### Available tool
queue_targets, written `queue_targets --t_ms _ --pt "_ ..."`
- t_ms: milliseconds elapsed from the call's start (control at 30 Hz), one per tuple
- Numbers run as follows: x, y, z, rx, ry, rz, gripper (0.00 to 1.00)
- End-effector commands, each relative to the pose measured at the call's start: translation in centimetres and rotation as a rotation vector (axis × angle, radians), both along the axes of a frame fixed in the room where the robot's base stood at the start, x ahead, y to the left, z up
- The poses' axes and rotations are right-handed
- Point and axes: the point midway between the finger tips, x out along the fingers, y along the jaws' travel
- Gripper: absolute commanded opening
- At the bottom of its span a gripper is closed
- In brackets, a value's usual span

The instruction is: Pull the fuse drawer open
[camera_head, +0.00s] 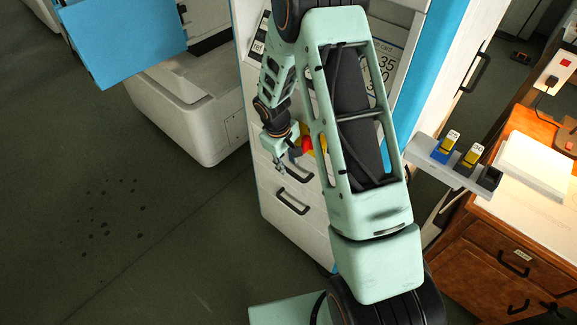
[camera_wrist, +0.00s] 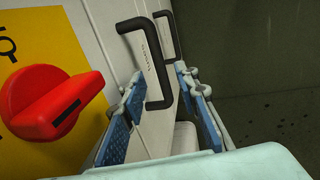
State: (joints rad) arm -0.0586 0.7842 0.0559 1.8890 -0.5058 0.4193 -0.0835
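The white cabinet (camera_head: 285,225) has drawers with black bar handles. In the wrist view, the nearer drawer handle (camera_wrist: 151,62) stands out from a pale drawer front, with small lettering beside it that I cannot read. A second handle (camera_wrist: 168,32) is beyond it. My gripper (camera_wrist: 160,78) is open, with its blue-padded fingers apart on either side of the nearer handle in the picture; I see no clear contact. In the head view, my gripper (camera_head: 281,165) is at the cabinet front, above the lower handle (camera_head: 293,201). The drawers look closed. Which one is the fuse drawer cannot be read.
A red rotary switch (camera_wrist: 55,103) on a yellow plate (camera_wrist: 40,50) is close left of my gripper in the wrist view. A grey shelf (camera_head: 450,168) with small blocks and a wooden cabinet (camera_head: 490,255) stand at right. The floor (camera_head: 150,230) at left is clear.

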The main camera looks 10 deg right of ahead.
Motion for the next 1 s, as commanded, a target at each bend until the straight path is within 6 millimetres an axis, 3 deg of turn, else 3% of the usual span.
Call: queue_targets --t_ms 233,600,867,1000 --pt "0.3 -0.4 -2.6 -0.001 0.001 0.000 0.29" --pt "0.4 -0.5 -3.1 0.000 0.000 0.000 0.29" --pt "0.3 -0.5 -3.1 0.000 0.000 0.000 0.02" --pt "0.3 -0.5 -3.1 0.000 0.000 0.000 0.00"
